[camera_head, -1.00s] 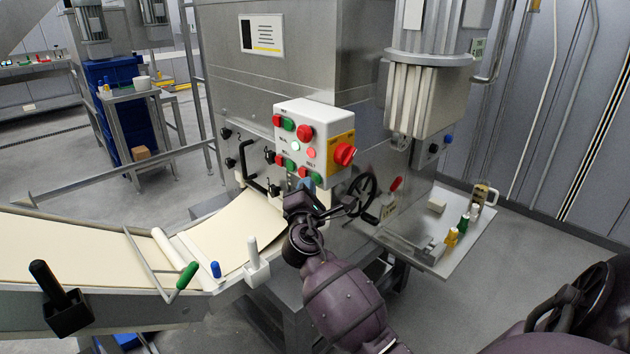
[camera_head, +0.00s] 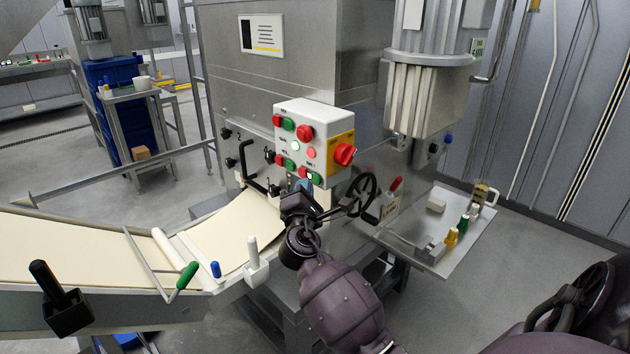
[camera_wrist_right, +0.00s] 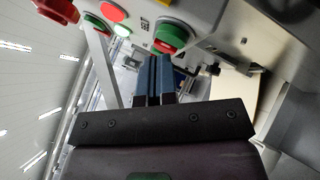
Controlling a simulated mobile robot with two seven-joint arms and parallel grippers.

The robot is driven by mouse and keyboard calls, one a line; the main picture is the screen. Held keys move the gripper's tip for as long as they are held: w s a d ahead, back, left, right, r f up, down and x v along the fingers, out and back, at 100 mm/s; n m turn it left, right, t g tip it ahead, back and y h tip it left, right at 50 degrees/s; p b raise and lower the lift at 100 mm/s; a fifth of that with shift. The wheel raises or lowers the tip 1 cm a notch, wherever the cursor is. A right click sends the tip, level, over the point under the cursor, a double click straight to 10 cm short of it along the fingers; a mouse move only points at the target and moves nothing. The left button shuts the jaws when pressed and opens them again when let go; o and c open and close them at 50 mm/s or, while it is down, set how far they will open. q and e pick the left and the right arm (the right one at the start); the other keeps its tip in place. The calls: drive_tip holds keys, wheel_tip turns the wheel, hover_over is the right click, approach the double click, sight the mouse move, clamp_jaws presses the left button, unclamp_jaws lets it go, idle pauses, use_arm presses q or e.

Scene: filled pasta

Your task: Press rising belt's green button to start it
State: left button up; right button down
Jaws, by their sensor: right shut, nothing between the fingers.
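A white control box (camera_head: 313,122) carries several red and green buttons; its labels are too small to read. In its bottom row, a green button (camera_head: 316,179) sits at the right beside a red one (camera_head: 303,172). My right gripper (camera_head: 307,187) is at the box's lower edge, just below these buttons. In the right wrist view its blue fingers (camera_wrist_right: 153,80) are together and empty, their tips just under a red-and-green button pair (camera_wrist_right: 171,37). I cannot tell whether they touch it. The pale belt (camera_head: 235,235) slopes up from the left to the machine. My left gripper is out of view.
A red rotary switch (camera_head: 344,154) on a yellow plate is on the box's right side. A black handwheel (camera_head: 361,197) is just right of my gripper. A metal shelf (camera_head: 465,240) with small items stands further right.

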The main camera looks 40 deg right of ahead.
drive_tip(key=shift+a, duration=0.25)
drive_tip(key=shift+a, duration=0.15)
drive_tip(key=a, duration=0.4)
drive_tip(key=shift+s+a, duration=0.2)
drive_tip(key=shift+a, duration=0.2)
idle(0.8)
